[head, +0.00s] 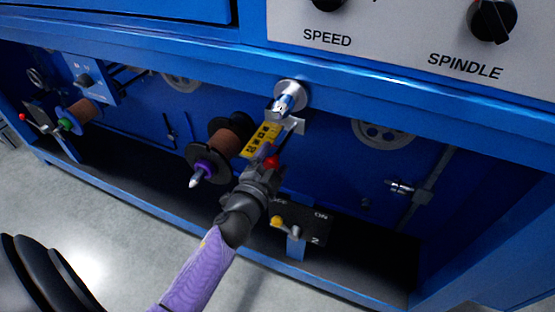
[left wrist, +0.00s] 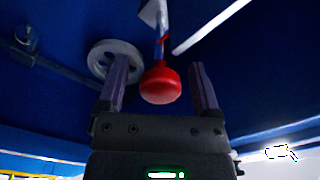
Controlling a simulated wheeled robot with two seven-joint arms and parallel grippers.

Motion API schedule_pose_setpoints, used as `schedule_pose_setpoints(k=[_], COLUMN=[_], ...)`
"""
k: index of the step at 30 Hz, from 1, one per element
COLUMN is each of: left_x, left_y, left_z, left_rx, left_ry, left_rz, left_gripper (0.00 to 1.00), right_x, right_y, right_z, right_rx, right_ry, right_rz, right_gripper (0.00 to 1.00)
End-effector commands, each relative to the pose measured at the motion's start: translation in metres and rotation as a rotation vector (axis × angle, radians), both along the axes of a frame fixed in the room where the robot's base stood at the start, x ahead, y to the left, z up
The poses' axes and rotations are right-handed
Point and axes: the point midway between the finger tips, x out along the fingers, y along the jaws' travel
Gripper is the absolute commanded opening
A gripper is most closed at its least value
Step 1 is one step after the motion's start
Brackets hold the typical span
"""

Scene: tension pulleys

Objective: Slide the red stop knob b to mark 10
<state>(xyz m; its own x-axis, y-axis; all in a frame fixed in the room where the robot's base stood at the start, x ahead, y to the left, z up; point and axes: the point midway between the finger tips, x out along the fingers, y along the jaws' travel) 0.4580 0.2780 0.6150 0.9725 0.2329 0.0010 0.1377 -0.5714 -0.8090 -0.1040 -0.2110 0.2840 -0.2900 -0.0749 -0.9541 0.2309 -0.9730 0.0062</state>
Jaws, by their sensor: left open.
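The red stop knob (left wrist: 160,84) is a round red knob on a thin stem. In the left wrist view it sits between the two fingers of my left gripper (left wrist: 160,86), with a gap on both sides. In the head view the red knob (head: 271,161) shows just past my left gripper (head: 266,164), partly covered by it. A yellow scale with dark marks (head: 262,138) runs beside the knob, below a silver round fitting (head: 291,93). The marks are too small to read, so I cannot tell the knob's setting. My right gripper is not in view.
A brown spool (head: 228,140) with a dark flange and purple hub is left of the scale. A black switch plate with a yellow knob (head: 277,221) is below my gripper. Another spool (head: 80,114) is far left. The blue beam (head: 380,105) runs above.

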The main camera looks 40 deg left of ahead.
Motion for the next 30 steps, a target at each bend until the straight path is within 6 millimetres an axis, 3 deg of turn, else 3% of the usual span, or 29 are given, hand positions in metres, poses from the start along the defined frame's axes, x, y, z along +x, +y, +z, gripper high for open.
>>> schedule_pose_setpoints(k=[3,11,14,23,30], left_x=[0.0101,0.0123,0.0122,0.0120,0.0119], left_y=[0.0027,0.0032,0.0031,0.0031,0.0030], left_z=[-0.0008,0.0002,0.0001,0.0000,-0.0002], left_rx=[0.000,-0.001,-0.001,-0.001,-0.001], left_ry=[0.001,0.000,0.000,0.001,0.001], left_rz=[0.001,0.001,0.001,0.000,0.000], left_gripper=[0.83,0.83,0.66,0.02,0.00], right_x=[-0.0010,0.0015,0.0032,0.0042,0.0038], right_y=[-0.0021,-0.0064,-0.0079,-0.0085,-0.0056], right_z=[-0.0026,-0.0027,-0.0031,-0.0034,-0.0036], right_rx=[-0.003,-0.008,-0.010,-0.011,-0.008], right_ry=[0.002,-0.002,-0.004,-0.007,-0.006], right_rz=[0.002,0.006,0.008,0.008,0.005], right_gripper=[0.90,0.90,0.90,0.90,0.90])
